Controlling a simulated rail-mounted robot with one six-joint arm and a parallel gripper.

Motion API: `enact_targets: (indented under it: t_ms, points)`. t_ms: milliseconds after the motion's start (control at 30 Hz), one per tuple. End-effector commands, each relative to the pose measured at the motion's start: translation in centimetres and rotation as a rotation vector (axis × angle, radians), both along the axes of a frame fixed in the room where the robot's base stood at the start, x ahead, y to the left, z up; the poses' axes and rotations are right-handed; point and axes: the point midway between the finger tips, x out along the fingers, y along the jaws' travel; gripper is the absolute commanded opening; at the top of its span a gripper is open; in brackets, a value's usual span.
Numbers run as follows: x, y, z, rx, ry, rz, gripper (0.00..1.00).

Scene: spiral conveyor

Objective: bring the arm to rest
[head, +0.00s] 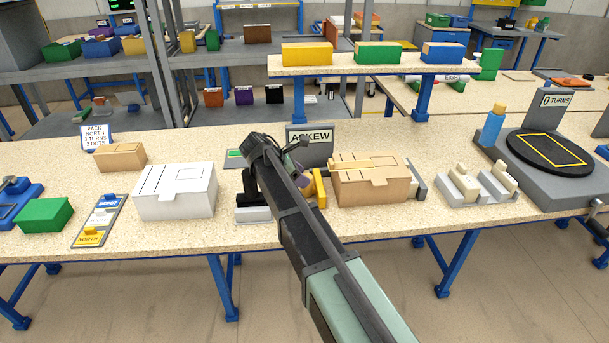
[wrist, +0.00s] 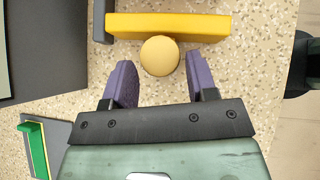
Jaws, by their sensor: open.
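My arm reaches from the bottom of the head view to the middle of the speckled bench (head: 245,226). My gripper (head: 297,178) is low over the bench, in front of the grey ASKEW sign (head: 310,142) and partly hidden by my arm. In the wrist view my gripper (wrist: 160,64) is open, with its two purple fingers apart. A round yellow knob (wrist: 160,56) on a yellow bar (wrist: 205,26) shows between the fingertips, with narrow gaps at its sides. The yellow piece also shows in the head view (head: 320,188), just right of my gripper.
A tan carton (head: 372,190) stands close right of my gripper, a white carton (head: 175,203) to the left. Further right are grey holders (head: 470,190), a blue bottle (head: 492,128) and a black turntable (head: 550,150). A raised shelf (head: 365,68) with coloured boxes stands behind.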

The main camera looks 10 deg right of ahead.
Motion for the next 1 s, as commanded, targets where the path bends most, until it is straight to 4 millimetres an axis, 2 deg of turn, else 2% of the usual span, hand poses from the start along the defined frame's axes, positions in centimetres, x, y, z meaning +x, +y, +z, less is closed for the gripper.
enact_targets:
  t_ms: [33,200,500,600,667,767,800,900,1000]
  points:
    - [0.0,0.8,1.7,0.0,0.0,0.003,0.52]
    - [-0.1,3.1,3.8,0.001,0.0,0.003,0.52]
    - [-0.2,3.6,3.6,0.001,-0.001,0.001,0.52]
    - [-1.5,3.0,3.2,0.03,-0.031,-0.04,0.52]
    - [-3.7,2.2,2.7,0.083,-0.088,-0.12,0.52]
    - [-10.1,0.4,1.1,0.24,-0.25,-0.387,0.52]
    - [-13.4,-0.2,0.4,0.32,-0.326,-0.545,0.52]
    - [-21.0,-0.6,-0.9,0.493,-0.486,-0.975,0.52]
    - [-25.8,-0.1,-1.4,0.595,-0.568,-1.325,0.52]
